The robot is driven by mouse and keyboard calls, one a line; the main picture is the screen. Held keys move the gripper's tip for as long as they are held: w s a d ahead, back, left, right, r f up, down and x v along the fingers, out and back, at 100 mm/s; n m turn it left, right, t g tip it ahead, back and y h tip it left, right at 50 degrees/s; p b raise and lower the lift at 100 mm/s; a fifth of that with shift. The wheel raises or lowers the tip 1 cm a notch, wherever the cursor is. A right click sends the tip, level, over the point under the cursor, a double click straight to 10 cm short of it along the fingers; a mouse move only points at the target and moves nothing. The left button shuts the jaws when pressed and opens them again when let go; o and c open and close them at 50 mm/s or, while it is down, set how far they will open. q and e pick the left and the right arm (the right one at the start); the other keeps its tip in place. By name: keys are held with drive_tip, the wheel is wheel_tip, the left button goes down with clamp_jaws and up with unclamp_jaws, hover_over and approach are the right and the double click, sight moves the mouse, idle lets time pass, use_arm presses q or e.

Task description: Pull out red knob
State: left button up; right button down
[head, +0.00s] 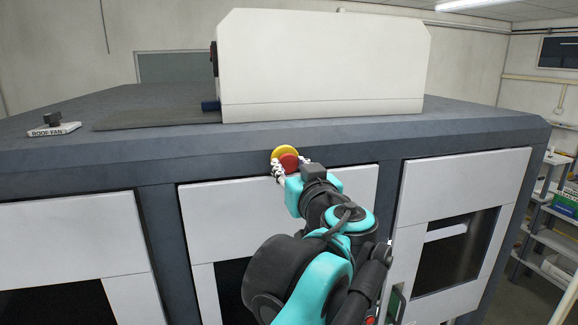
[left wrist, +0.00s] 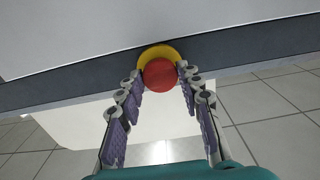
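The red knob (head: 289,162) is a round red button in front of a yellow disc (head: 284,152) on the upper front edge of the grey machine (head: 358,139). My left gripper (head: 290,166) reaches up to it, with one finger on either side of the red knob. In the left wrist view the red knob (left wrist: 160,76) fills the gap between the tips of my left gripper (left wrist: 160,80). The yellow disc (left wrist: 157,53) shows behind it. The fingertips appear to press on the knob's sides. My right gripper is not in view.
A white box (head: 325,65) stands on the machine top. A "ROOF FAN" label with a black knob (head: 54,126) lies at the left. White panels (head: 72,242) cover the machine's front below the edge. Shelves (head: 548,235) stand at the far right.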

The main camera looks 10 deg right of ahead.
use_arm(q)
drive_tip(key=shift+s, duration=0.45)
drive_tip(key=o, duration=0.9)
drive_tip(key=shift+s+d, duration=0.15)
drive_tip(key=shift+s, duration=2.85)
